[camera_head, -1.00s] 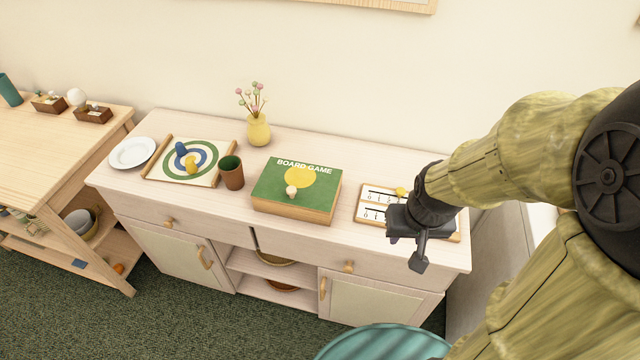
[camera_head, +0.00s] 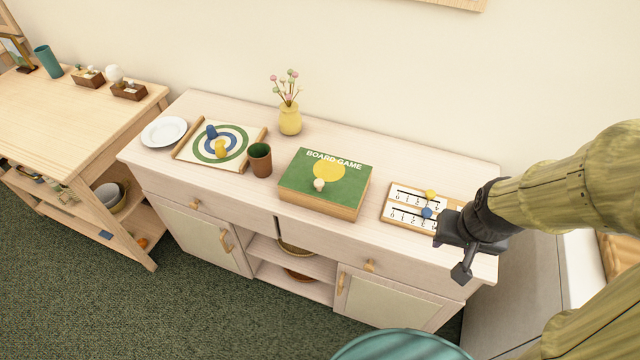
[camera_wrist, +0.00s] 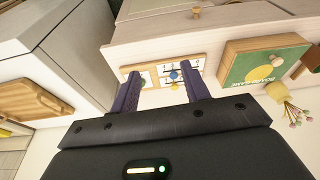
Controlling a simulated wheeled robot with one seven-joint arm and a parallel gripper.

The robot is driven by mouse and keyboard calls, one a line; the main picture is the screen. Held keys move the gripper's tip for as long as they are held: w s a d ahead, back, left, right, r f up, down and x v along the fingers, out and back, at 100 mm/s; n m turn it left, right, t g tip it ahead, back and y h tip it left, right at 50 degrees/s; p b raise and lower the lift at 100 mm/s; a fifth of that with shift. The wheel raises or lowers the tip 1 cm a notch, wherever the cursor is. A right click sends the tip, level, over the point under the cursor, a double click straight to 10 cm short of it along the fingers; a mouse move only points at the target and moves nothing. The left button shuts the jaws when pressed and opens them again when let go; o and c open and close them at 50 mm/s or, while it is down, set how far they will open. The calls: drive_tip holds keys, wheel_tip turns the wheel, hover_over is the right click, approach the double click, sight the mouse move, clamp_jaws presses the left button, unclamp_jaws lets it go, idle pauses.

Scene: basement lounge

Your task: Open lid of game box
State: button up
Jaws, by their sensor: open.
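The game box (camera_head: 326,183) sits on the cabinet top, its green lid lying flat and closed, printed BOARD GAME with a yellow circle. A small pale knob (camera_head: 319,185) stands on the lid near its front edge. In the wrist view the box (camera_wrist: 262,66) is at the right, apart from my fingers. My gripper (camera_head: 461,262) is to the right of the box, near the cabinet's right front edge. In the wrist view my gripper (camera_wrist: 160,88) has its two fingers spread, with nothing held; the score board shows between and beyond them.
The score board (camera_head: 398,212) with sliding beads lies right of the box. A brown cup (camera_head: 260,160), target board (camera_head: 240,140), white plate (camera_head: 164,132) and yellow vase (camera_head: 290,119) stand left and behind. A teal round seat (camera_head: 400,346) is in front.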

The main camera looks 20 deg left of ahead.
drive_tip(key=w+a+f+t+y+b, duration=0.1)
drive_tip(key=w+a+f+t+b, duration=0.25)
drive_tip(key=w+a+f, duration=0.4)
drive_tip(key=n+t+y+b, duration=0.3)
drive_tip(key=t+b, duration=0.7)
drive_tip(key=t, duration=0.1)
approach(319, 188)
drive_tip(key=v, duration=0.6)
drive_tip(key=shift+w, duration=0.15)
drive_tip(key=x, duration=1.7)
drive_tip(key=shift+a+p, duration=0.1)
drive_tip(key=shift+p, duration=0.3)
